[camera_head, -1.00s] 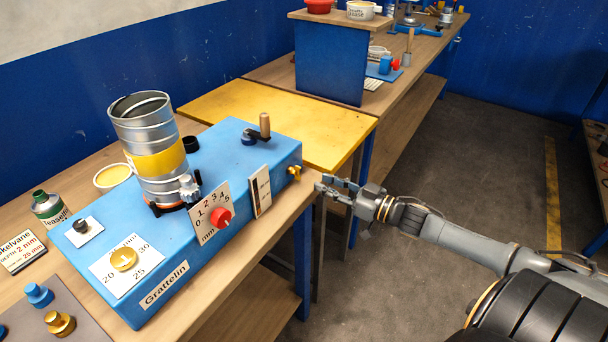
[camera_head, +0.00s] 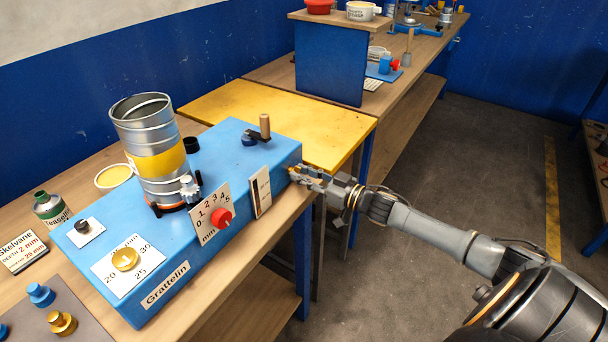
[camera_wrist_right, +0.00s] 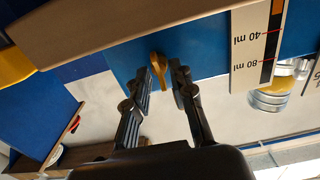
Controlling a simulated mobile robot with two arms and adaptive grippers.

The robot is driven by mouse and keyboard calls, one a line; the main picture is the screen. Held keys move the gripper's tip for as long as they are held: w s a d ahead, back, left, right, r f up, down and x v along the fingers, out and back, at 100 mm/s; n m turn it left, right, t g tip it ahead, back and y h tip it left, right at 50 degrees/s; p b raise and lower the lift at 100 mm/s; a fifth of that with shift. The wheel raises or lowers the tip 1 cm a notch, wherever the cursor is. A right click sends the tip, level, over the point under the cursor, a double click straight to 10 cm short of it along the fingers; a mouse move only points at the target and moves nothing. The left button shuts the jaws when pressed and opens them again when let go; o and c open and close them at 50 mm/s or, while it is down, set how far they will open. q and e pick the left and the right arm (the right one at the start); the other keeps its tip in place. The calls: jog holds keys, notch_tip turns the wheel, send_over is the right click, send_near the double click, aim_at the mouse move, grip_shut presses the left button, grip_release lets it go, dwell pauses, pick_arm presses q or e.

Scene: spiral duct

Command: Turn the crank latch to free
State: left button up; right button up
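The blue Grattelin machine (camera_head: 250,180) stands on the wooden bench. A dark crank with an upright wooden handle (camera_head: 265,125) sits on its top near the right end. A small brass lever (camera_wrist_right: 158,70) sticks out of the machine's blue end face. In the head view the fingers partly cover it. My right gripper (camera_head: 300,174) is open at that end face; in the wrist view its fingertips (camera_wrist_right: 158,80) stand apart on either side of the brass lever, with gaps visible. I cannot tell how far they are from it in depth. My left gripper is not in view.
A metal duct (camera_head: 153,150) with a yellow band stands on the machine. A yellow board (camera_head: 290,120) lies behind. The floor to the right is clear.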

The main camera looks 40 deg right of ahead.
grip_shut()
jog(key=shift+n, duration=0.3)
jog(key=n, duration=0.3)
jog(key=shift+a, duration=0.1)
jog(key=n, duration=0.5)
jog(key=shift+f+b, duration=0.1)
jog(key=shift+b, duration=0.25)
jog(key=n+b, duration=0.1)
jog(key=n, duration=0.3)
jog(key=shift+s+a+f+n, duration=0.1)
jog(key=shift+n, duration=0.2)
jog(key=shift+n+b, duration=1)
jog(key=shift+n, duration=1.3)
